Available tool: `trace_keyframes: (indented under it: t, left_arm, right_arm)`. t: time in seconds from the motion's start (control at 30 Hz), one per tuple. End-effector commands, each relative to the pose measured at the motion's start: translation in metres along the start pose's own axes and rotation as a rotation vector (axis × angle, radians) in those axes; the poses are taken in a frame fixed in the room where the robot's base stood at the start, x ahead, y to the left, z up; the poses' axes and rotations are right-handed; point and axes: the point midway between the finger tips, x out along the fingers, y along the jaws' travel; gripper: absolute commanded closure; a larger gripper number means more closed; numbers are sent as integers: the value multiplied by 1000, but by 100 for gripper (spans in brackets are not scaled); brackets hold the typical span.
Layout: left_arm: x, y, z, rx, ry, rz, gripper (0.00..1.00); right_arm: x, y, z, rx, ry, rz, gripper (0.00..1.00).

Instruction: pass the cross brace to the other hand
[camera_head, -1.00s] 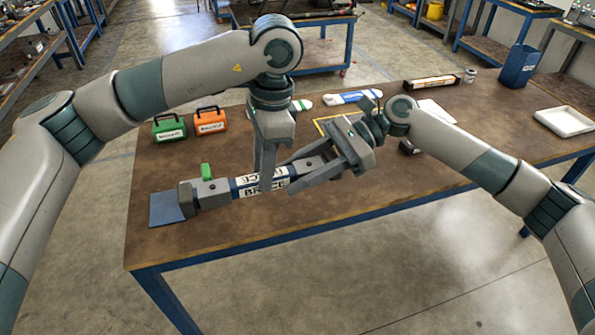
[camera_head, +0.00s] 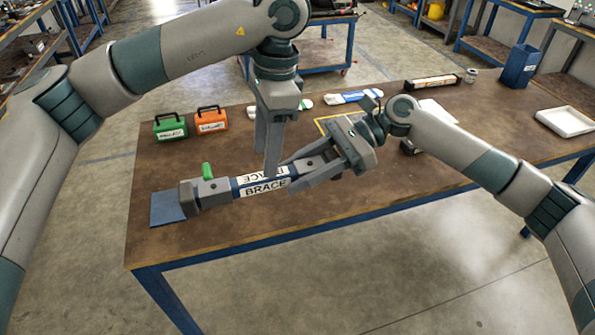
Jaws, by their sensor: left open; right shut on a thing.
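The cross brace (camera_head: 262,187) is a grey and dark blue bar with white "BRACE" labels and a green knob near its left end. It lies level across the front of the table view. My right gripper (camera_head: 308,180) is shut on its right part. My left gripper (camera_head: 268,172) is open, pointing down, with its fingertips at the brace's middle, left of the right gripper. I cannot tell whether they touch the brace. The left fingers cover a little of the brace's upper side.
The brown table (camera_head: 390,185) has clear room at its front. A green case (camera_head: 170,128) and an orange case (camera_head: 209,121) stand at the back left. A blue pad (camera_head: 167,208) lies by the brace's left end. A white tray (camera_head: 566,122) and blue bin (camera_head: 520,65) are at the right.

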Motion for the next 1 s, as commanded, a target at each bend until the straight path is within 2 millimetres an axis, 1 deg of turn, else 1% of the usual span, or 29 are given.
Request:
trace_keyframes:
  t: [0.03, 0.2, 0.3, 0.4, 0.6, 1.0]
  left_arm:
    - [-11, -1, 0, -1, 1, -4, 53]
    - [-41, -1, 0, -1, 1, -3, 53]
    - [-54, 0, 0, 0, 0, -3, 53]
    - [-64, -1, 0, -1, 0, -2, 53]
    - [-71, 0, 0, 0, -1, 0, 53]
    - [-70, 1, -2, -17, 16, 21, 53]
  right_arm:
    - [0, 0, 1, -1, -1, 0, 91]
    - [0, 0, 1, -1, -1, 0, 91]
    - [0, 0, 1, -1, -1, 0, 91]
    - [0, 0, 1, -1, -1, 0, 91]
    - [0, 0, 1, -1, -1, 0, 91]
    - [0, 0, 1, -1, -1, 0, 91]
